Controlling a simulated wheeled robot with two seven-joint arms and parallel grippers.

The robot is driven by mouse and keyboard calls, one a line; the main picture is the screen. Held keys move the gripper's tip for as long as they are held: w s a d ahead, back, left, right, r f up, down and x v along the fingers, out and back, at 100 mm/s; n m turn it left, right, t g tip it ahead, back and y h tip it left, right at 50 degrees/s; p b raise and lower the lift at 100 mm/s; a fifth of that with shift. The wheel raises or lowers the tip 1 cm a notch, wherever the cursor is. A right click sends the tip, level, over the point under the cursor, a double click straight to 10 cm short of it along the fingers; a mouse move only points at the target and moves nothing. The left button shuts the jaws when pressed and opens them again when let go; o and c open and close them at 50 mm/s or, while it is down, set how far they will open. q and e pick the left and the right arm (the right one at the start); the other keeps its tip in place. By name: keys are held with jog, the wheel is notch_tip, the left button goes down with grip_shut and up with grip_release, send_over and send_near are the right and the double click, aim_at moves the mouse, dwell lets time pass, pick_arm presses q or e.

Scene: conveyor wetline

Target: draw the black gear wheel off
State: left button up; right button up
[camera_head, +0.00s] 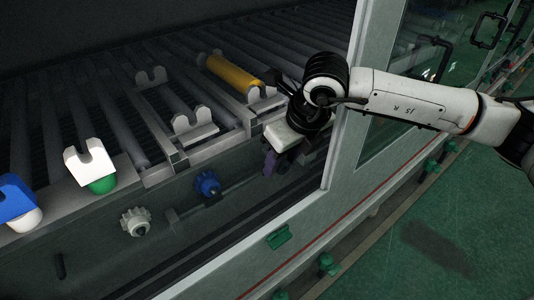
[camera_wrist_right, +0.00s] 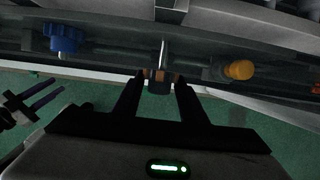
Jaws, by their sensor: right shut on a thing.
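In the wrist view my right gripper (camera_wrist_right: 160,78) is shut on a dark piece (camera_wrist_right: 159,87), seen between its fingertips. This piece is at the place of the black gear wheel, but its teeth are not clear. A pale shaft end stands just above it, and I cannot tell whether the piece is still around it. In the head view the right gripper (camera_head: 271,162) reaches down to the machine's front side, and its hand hides the black wheel. My left gripper does not show in the head view.
A blue gear wheel (camera_head: 207,183) and a white gear wheel (camera_head: 136,222) sit left along the front side. In the wrist view an orange knob (camera_wrist_right: 238,70) is close right. A white frame post (camera_head: 352,100) stands beside my right arm. A yellow roller (camera_head: 233,73) lies above.

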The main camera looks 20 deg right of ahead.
jog(key=shift+s+d+b, duration=0.15)
jog(key=shift+s+d, duration=0.1)
jog(key=shift+s, duration=0.4)
jog(key=shift+s+d+b, duration=0.2)
jog(key=shift+s+d, duration=0.05)
jog(key=shift+s, duration=0.45)
jog(key=shift+s+d+b, duration=0.15)
jog(key=shift+s+d, duration=0.1)
jog(key=shift+s, duration=0.4)
